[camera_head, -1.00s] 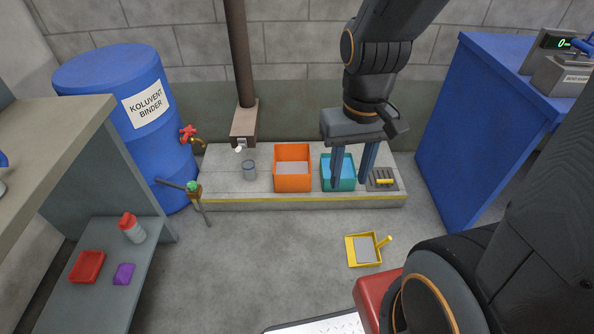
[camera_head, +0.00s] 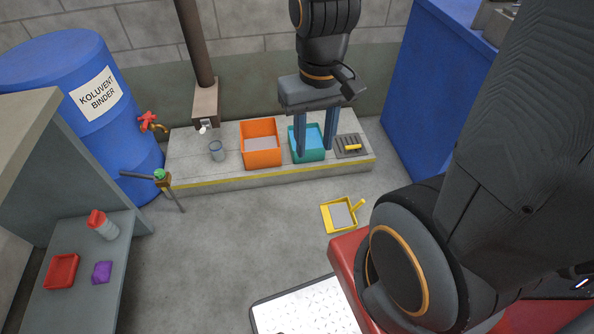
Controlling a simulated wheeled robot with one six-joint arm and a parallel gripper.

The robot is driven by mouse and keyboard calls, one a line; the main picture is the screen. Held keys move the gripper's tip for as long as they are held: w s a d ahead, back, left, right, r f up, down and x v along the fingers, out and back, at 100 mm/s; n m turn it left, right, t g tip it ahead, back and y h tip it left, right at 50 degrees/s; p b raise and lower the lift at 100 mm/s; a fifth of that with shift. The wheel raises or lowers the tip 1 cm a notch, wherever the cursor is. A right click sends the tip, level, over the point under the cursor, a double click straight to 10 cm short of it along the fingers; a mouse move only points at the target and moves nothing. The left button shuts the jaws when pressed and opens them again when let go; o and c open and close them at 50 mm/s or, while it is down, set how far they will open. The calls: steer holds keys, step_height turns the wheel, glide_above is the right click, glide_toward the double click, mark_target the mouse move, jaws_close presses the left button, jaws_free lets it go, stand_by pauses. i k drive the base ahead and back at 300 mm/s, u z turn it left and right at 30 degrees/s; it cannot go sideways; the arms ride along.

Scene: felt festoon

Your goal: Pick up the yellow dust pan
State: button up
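The yellow dust pan (camera_head: 326,219) lies on the grey floor, right of centre, in front of the low concrete ledge. It has a grey inner face and a short yellow handle pointing up to the right. My gripper (camera_head: 314,152) hangs pointing down over the ledge, farther back than the dust pan and slightly to its left. Its two blue fingers are apart with nothing seen held between them, and they overlap the teal bin (camera_head: 311,158) in the picture. Whether the fingertips reach into the bin is unclear.
A blue barrel (camera_head: 60,120) and shelf (camera_head: 85,250) are left; a blue cabinet (camera_head: 425,90) is right. The floor around the dust pan is mostly clear.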

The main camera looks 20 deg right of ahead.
mark_target(338, 215)
steer(key=z, duration=0.85)
steer(key=k, duration=1.1)
steer(key=u, duration=0.85)
